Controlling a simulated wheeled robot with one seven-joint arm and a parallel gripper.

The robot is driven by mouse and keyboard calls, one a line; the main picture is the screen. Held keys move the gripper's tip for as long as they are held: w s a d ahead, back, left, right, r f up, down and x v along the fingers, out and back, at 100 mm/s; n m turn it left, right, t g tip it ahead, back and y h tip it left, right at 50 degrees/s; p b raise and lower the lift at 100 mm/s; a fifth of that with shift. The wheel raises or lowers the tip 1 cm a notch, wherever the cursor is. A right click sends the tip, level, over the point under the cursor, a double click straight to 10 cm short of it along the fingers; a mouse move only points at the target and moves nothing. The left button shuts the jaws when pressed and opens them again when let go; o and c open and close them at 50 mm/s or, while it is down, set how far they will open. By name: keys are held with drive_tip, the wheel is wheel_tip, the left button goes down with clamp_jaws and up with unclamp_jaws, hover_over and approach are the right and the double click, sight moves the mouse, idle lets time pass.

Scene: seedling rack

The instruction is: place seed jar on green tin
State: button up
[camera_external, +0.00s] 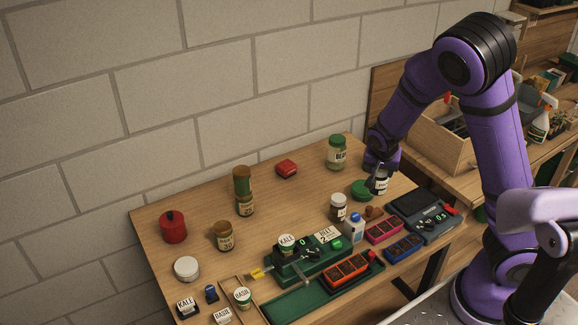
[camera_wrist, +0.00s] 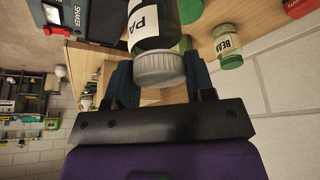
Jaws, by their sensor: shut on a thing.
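A seed jar with a white label reading "PA…" and a grey ribbed lid (camera_wrist: 158,68) is held between my gripper's fingers in the wrist view. In the external view, the same jar (camera_external: 383,187) shows below my gripper (camera_external: 379,178), looking upright. My gripper is shut on it near the lid. The green tin (camera_external: 361,190) is round and low on the table, just left of the held jar in the external view. A green part, likely this tin, shows partly behind the jar in the wrist view (camera_wrist: 188,42). Whether the jar overhangs the tin, I cannot tell.
A green-lidded BEAN jar (camera_external: 337,153) stands behind the tin. A white-lidded jar (camera_external: 338,207) and a blue-capped bottle (camera_external: 354,228) are in front. A dark scale (camera_external: 421,214) and seedling trays (camera_external: 384,230) lie to the front right. The back middle of the table is fairly clear.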

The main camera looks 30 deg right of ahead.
drive_tip(key=shift+s+d+f+m+g, duration=0.5)
drive_tip(key=shift+s+d+f+m, duration=0.9)
drive_tip(key=shift+s+d+f, duration=0.65)
drive_tip(key=shift+h, duration=0.3)
drive_tip(key=shift+w+d+f, duration=0.35)
drive_tip(key=shift+w+f, duration=0.6)
drive_tip(key=shift+w, duration=1.75)
drive_tip(key=shift+w+d+f, duration=0.3)
drive_tip(key=shift+w+f, duration=0.65)
drive_tip(key=shift+w, duration=1.75)
drive_tip(key=shift+w+d+f, duration=0.35)
drive_tip(key=shift+w+f, duration=0.6)
drive_tip(key=shift+w, duration=1.75)
drive_tip(key=shift+f, duration=0.1)
drive_tip(key=o, duration=1.2)
drive_tip(key=shift+c, duration=0.2)
